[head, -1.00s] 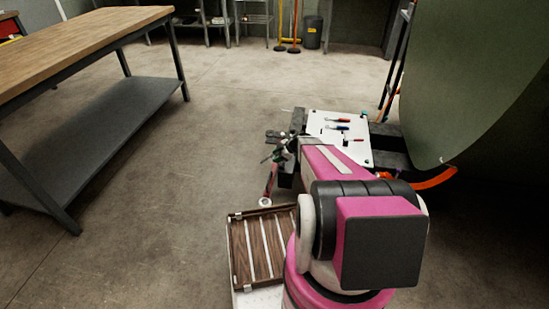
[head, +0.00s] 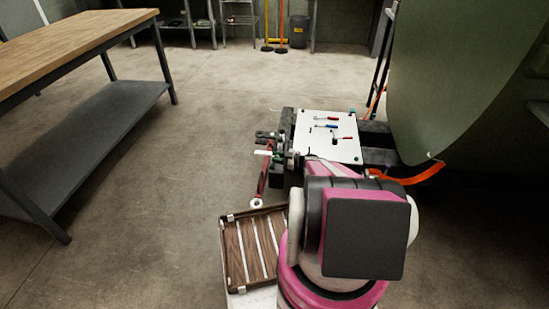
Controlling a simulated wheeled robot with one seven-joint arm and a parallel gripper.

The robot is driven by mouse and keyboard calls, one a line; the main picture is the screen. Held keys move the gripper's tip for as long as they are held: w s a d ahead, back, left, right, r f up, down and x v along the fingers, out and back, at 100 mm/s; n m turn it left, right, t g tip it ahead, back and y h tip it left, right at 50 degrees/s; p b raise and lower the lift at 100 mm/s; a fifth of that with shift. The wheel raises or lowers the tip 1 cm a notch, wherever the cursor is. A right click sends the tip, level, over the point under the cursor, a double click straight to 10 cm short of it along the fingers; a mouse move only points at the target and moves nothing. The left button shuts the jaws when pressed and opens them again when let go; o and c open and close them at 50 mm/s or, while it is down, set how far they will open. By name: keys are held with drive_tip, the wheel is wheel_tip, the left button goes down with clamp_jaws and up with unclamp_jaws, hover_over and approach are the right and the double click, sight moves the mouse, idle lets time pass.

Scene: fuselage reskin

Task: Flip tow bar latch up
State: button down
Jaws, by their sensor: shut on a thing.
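The tow bar (head: 262,178) is a red bar hanging at a slant left of the dark stand, with a pale ring at its lower end. Its upper end meets dark fittings and a short white piece. The latch is too small to tell from these fittings. My gripper (head: 281,157) is at the upper part of the bar, small and partly hidden by my pink arm. It appears shut on the tow bar; the exact grip point is unclear.
A white board (head: 328,137) with several red- and blue-handled tools lies on a dark stand (head: 377,150). A large green curved panel (head: 450,70) rises at right, above an orange strap. A slatted wooden tray (head: 224,250) is in front. A workbench (head: 70,48) stands left; floor between is clear.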

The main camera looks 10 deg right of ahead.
drive_tip(key=shift+d+f+y, duration=0.15)
drive_tip(key=shift+d+y, duration=0.05)
drive_tip(key=shift+y, duration=0.2)
idle(0.3)
drive_tip(key=c, duration=0.9)
unclamp_jaws()
drive_tip(key=shift+s, duration=0.1)
drive_tip(key=r, duration=0.4)
drive_tip(key=shift+s+a+r, duration=0.15)
drive_tip(key=shift+a+r, duration=0.1)
drive_tip(key=shift+r, duration=0.1)
drive_tip(key=s+a+r, duration=0.4)
drive_tip(key=a+r, duration=0.2)
drive_tip(key=a, duration=0.4)
drive_tip(key=shift+s+a+r, duration=0.15)
drive_tip(key=shift+s, duration=0.1)
